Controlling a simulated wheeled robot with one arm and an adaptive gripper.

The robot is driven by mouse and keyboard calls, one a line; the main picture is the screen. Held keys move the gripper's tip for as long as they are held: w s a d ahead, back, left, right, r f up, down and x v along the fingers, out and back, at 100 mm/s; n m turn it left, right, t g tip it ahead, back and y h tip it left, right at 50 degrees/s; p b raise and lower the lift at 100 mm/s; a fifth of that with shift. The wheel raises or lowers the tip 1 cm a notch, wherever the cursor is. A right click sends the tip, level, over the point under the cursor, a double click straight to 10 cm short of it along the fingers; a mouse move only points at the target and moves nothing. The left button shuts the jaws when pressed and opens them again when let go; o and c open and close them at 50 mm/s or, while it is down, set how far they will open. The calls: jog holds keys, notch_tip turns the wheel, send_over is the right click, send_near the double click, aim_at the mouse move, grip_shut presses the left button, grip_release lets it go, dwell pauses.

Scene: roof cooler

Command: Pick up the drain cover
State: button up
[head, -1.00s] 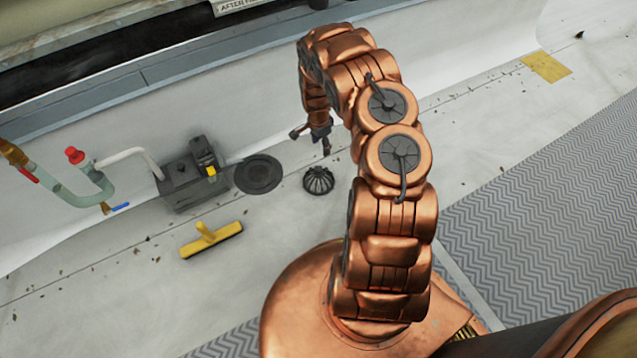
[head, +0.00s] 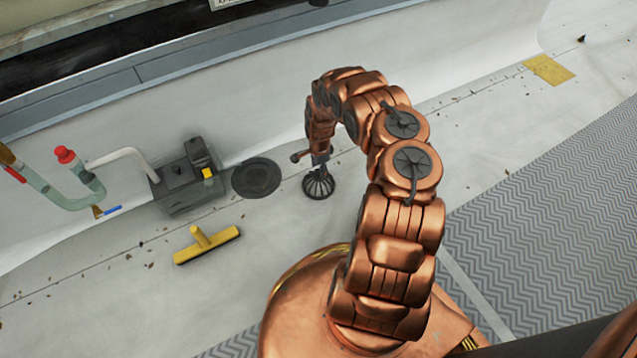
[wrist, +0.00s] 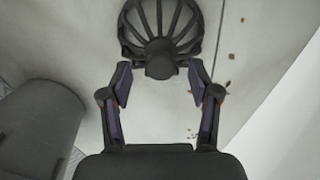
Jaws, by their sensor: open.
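The drain cover is a dark, domed, ribbed basket (head: 318,186) standing on the pale roof floor in the head view. In the wrist view the drain cover (wrist: 160,35) shows at the top centre, with its ribs spreading out from a round central knob. My gripper (head: 319,164) is right above the cover in the head view, its fingers small and hard to make out. In the wrist view my gripper (wrist: 160,75) is open, with one finger on each side of the knob's lower edge. I cannot tell whether the fingers touch the cover.
A flat dark round drain (head: 256,178) lies left of the cover. A grey patterned mat (head: 560,210) covers the right side.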

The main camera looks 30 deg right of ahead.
notch_tip(320, 180, down, 2)
jog(key=shift+w, duration=0.1)
jog(key=shift+c, duration=0.5)
grip_shut()
